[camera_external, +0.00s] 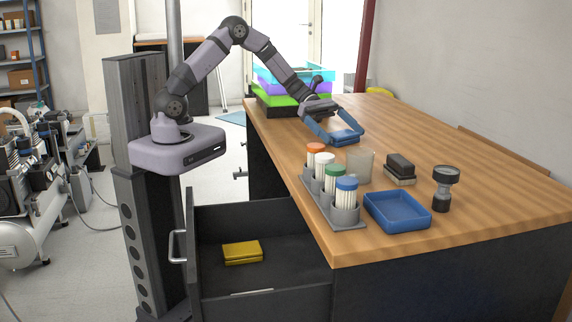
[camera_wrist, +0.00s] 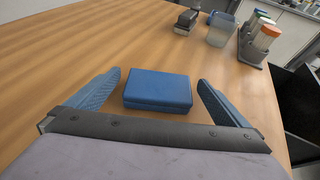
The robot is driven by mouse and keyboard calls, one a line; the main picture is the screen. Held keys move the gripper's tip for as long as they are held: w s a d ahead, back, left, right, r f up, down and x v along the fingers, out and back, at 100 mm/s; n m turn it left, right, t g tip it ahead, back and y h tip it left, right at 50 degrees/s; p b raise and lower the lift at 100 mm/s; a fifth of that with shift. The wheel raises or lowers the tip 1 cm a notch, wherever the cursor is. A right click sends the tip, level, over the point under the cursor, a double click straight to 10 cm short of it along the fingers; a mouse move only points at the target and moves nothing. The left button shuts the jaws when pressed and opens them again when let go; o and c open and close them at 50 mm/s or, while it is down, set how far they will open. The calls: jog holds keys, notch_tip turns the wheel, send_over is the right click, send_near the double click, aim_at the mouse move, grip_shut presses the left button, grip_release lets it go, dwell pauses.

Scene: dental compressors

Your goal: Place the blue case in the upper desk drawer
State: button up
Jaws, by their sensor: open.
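The blue case (camera_wrist: 157,90) lies flat on the wooden desktop, in the middle of the wrist view between my gripper's two blue fingers. It also shows near the back left of the desk in the external view (camera_external: 347,137), partly hidden by the fingers. My gripper (camera_external: 332,130) is open and low over the desk, with one finger on each side of the case and visible gaps in the wrist view (camera_wrist: 158,82). An open dark desk drawer (camera_external: 290,222) extends at the desk's front left. A yellow case (camera_external: 242,252) lies in it, with bare floor around it.
A grey rack of colour-capped tubes (camera_external: 325,195), a clear container (camera_external: 360,163), a dark block (camera_external: 400,168), a blue tray (camera_external: 398,211) and a black torch-like object (camera_external: 443,188) stand towards the desk's near end. Stacked coloured trays (camera_external: 280,92) are at the back left. The desk's right side is mostly clear.

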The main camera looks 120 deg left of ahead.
jog(key=shift+w+d+f, duration=0.1)
jog(key=shift+w+f, duration=0.05)
jog(key=shift+w, duration=0.2)
jog(key=c, duration=1.3)
jog(key=shift+o, duration=0.2)
notch_tip(320, 180, up, 10)
notch_tip(320, 180, up, 12)
jog(key=p, duration=1.2)
send_over(342, 133)
